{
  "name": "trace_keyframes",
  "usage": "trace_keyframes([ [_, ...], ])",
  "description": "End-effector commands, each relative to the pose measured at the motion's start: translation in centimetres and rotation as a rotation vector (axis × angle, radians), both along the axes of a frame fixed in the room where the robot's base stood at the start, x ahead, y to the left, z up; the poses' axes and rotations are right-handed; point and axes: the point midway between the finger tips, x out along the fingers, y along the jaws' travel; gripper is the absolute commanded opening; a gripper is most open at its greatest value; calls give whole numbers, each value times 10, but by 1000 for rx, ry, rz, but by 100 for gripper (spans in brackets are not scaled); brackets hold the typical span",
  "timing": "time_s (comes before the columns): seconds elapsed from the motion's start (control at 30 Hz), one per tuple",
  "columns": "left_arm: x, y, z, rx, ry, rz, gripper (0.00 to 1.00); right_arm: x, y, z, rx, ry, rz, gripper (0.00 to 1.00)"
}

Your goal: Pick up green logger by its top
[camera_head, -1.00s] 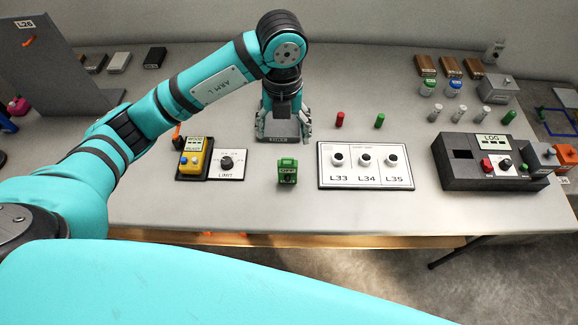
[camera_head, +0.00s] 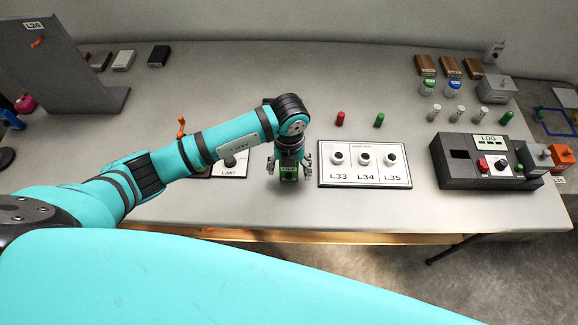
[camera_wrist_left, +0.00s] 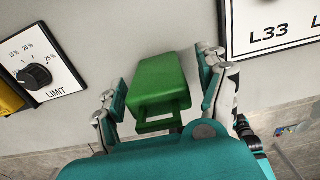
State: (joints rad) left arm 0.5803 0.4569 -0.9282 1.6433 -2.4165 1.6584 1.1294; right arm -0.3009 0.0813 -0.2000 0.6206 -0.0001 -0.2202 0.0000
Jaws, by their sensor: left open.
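The green logger (camera_head: 289,174) stands on the table near its front edge, left of the white L33–L35 panel. In the left wrist view the green logger (camera_wrist_left: 160,84) lies between the two fingers, with a green handle-like loop at its near end. My left gripper (camera_head: 290,165) is over the logger, pointing down, its fingers apart on either side. In the left wrist view the fingers of the left gripper (camera_wrist_left: 165,90) are open, and a gap shows beside the logger. The gripper hides part of the logger in the head view. My right gripper is out of view.
The L33–L35 panel (camera_head: 365,164) lies close to the right of the gripper. The LIMIT dial plate (camera_wrist_left: 40,75) is to the left. A red peg (camera_head: 340,118) and a green peg (camera_head: 379,120) stand behind the panel. The dark LOG box (camera_head: 470,165) is further right.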

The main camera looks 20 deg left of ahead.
Motion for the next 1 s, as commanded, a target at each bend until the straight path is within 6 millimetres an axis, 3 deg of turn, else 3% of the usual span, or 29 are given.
trace_keyframes([
  [0.13, 0, 1, -12, 1, 0, 1, 75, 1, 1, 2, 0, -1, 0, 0],
  [0.37, 0, 1, -13, 0, -1, 1, 74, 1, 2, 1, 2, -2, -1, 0],
  [0.8, 0, 1, -12, 0, -1, 1, 16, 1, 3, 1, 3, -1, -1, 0],
  [1.0, 1, 1, -12, 1, -2, 1, 14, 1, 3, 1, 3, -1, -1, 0],
])
